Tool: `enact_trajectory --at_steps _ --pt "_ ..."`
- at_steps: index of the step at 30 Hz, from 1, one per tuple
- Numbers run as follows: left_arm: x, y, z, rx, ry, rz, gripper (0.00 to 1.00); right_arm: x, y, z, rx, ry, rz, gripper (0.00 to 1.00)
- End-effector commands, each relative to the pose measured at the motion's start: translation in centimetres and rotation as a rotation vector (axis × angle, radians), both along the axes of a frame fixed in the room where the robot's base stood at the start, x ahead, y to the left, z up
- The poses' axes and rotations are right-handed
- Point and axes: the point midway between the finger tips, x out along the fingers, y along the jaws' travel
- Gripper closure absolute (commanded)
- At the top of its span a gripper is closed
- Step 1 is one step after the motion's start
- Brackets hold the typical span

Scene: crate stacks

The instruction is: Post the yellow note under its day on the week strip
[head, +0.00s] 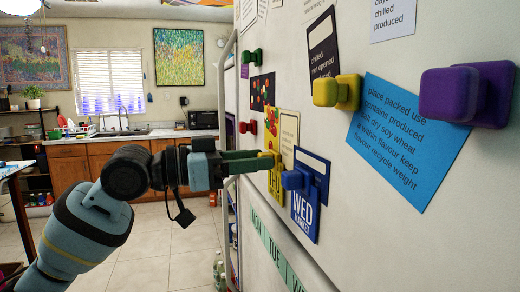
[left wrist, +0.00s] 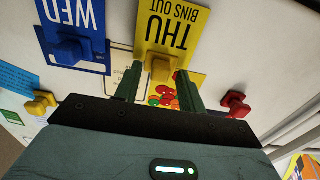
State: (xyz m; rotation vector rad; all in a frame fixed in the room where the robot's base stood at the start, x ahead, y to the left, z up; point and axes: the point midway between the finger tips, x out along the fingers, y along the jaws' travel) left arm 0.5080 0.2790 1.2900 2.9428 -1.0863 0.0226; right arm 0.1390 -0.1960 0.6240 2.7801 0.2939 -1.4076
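The yellow note (head: 276,184), marked THU, hangs on the white fridge door under a yellow magnet (head: 268,154). In the left wrist view the note (left wrist: 176,32) appears upside down and reads "THU BINS OUT"; its magnet (left wrist: 160,67) shows there too. My left gripper (head: 256,160) is at the note. In the left wrist view its fingers (left wrist: 158,80) stand on either side of the magnet, with small gaps. The green week strip (head: 272,245) is lower on the door, showing MON, TUE and the start of W. The rest is cut off. My right gripper is out of view.
A blue WED note (head: 306,212) with a blue magnet (head: 293,180) hangs close beside the yellow note. Other magnets and papers cover the door, including a red magnet (left wrist: 235,101). The fridge handle (head: 229,215) runs near my left gripper.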

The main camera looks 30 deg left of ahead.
Motion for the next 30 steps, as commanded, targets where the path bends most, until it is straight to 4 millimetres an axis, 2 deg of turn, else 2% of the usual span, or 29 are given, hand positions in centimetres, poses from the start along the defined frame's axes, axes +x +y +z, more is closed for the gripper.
enact_trajectory --at_steps 8,24,30 --pt "0.15 -0.08 -0.16 0.001 0.002 0.001 0.6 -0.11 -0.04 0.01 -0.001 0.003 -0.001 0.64" --pt "0.12 -0.05 -0.11 0.0 0.001 0.001 0.94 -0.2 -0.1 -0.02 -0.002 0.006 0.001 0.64" --pt "-0.22 0.4 -0.25 0.001 0.002 0.003 0.94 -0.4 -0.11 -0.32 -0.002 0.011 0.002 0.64"
